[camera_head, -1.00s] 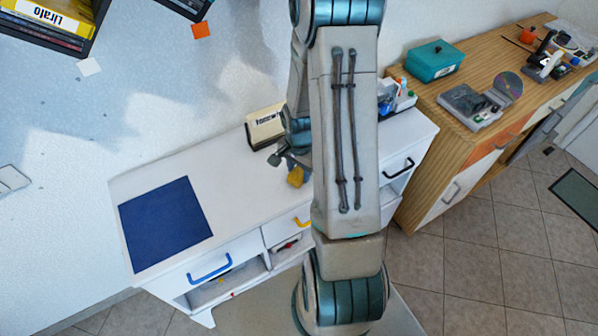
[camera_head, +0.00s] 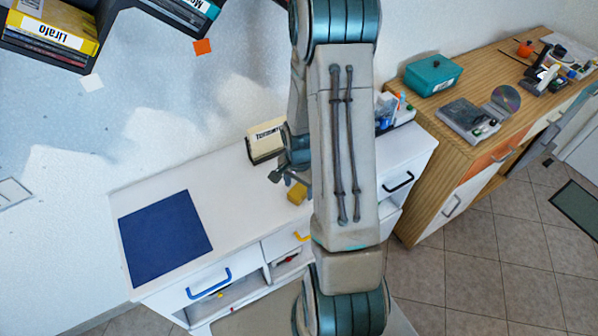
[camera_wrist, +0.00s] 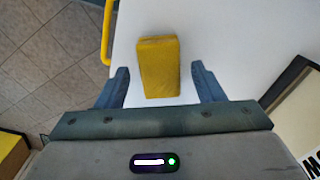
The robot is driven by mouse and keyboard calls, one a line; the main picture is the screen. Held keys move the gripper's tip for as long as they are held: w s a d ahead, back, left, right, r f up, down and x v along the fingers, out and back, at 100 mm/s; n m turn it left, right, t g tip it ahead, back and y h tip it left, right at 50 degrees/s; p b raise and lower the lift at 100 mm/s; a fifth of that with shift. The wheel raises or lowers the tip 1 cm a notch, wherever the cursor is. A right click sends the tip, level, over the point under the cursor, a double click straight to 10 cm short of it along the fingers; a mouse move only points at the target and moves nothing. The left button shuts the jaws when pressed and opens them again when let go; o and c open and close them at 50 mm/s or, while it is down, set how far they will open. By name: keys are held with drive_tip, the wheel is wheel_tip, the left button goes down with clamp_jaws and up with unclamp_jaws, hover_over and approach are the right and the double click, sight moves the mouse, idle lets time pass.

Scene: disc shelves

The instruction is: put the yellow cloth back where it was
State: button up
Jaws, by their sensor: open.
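The yellow cloth (camera_head: 297,194) is a small block-like folded piece at the front part of the white cabinet top (camera_head: 190,180), close to the yellow drawer handle. In the wrist view the cloth (camera_wrist: 158,64) appears against the white top, between and partly beyond my fingers, with a gap on each side. My gripper (camera_wrist: 160,86) is open and apart from the cloth. In the head view my arm hides part of my gripper (camera_head: 284,175), which shows just behind and left of the cloth. The exact height of my fingers above the top cannot be told.
A dark blue mat (camera_head: 165,238) lies on the left of the white top. A box with a cream card (camera_head: 267,139) stands behind my gripper. A wooden cabinet with a teal box (camera_head: 433,75) is on the right. The top between mat and cloth is clear.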

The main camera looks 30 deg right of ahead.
wheel_tip(320, 180, up, 11)
drive_tip(key=b, duration=0.1)
wheel_tip(320, 180, up, 10)
drive_tip(key=n+t, duration=0.2)
drive_tip(key=n, duration=0.4)
hover_over(299, 191)
drive_tip(key=s+a, duration=0.4)
drive_tip(key=a, duration=0.2)
drive_tip(key=s+a+r+n+t, duration=0.2)
drive_tip(key=s+a+r+n, duration=0.3)
drive_tip(key=s+r+n, duration=0.2)
drive_tip(key=shift+s+a, duration=0.3)
drive_tip(key=shift+s, duration=0.35)
drive_tip(key=shift+f+b, duration=0.35)
drive_tip(key=shift+f, duration=0.2)
drive_tip(key=c, duration=0.5)
drive_tip(key=shift+d, duration=0.1)
drive_tip(key=shift+c, duration=0.3)
